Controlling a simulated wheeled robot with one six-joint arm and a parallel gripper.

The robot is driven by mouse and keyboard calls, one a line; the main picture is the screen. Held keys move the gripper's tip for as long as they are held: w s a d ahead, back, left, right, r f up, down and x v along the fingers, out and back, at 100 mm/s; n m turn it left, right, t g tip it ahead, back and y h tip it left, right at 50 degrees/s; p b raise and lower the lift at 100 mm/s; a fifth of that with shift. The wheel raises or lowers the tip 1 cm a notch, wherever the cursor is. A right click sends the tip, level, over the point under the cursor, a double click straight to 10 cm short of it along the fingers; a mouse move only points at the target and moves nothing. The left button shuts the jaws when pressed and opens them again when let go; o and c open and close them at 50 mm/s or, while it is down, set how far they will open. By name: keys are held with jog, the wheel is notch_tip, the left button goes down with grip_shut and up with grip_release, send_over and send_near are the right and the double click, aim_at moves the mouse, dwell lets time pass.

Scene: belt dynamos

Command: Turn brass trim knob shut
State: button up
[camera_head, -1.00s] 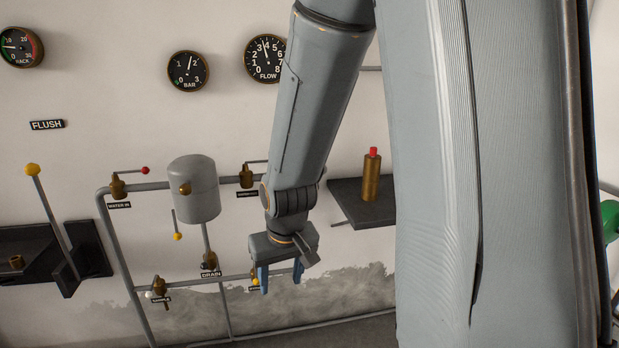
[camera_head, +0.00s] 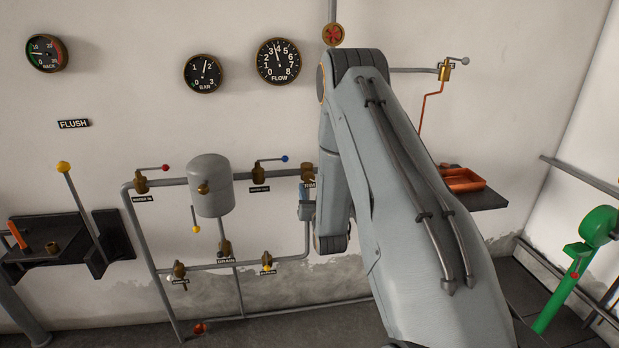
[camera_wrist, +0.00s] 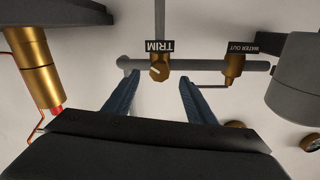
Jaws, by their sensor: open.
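The brass trim knob (camera_wrist: 159,70) sits on the grey pipe beside an upside-down TRIM label (camera_wrist: 160,46) in the wrist view. A pale mark crosses its face. In the head view the knob (camera_head: 308,174) shows just left of my arm, its label partly covered. My gripper (camera_wrist: 158,84) is open, with one blue finger on each side of the knob in the wrist view. The knob appears between and ahead of the fingertips; I cannot tell whether they touch it. In the head view only a blue finger (camera_head: 306,210) shows, below the knob.
The water-out valve (camera_wrist: 234,66) is close by on the same pipe, and a grey tank (camera_head: 211,186) stands further left. A brass cylinder with a red end (camera_wrist: 38,82) is at the wrist view's left. A shelf with an orange tray (camera_head: 462,180) is right of my arm.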

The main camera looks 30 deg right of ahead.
aim_at(310, 180)
jog(key=p+x, duration=0.2)
jog(key=x, duration=0.5)
jog(key=shift+w+d, duration=0.1)
jog(key=shift+w, duration=0.25)
jog(key=c, duration=1)
jog(key=shift+f+n+b, duration=0.1)
jog(key=shift+n+b, duration=0.65)
jog(key=shift+n, duration=0.15)
jog(key=shift+c, duration=0.2)
jog(key=shift+n+b, duration=0.7)
jog(key=shift+n, duration=0.5)
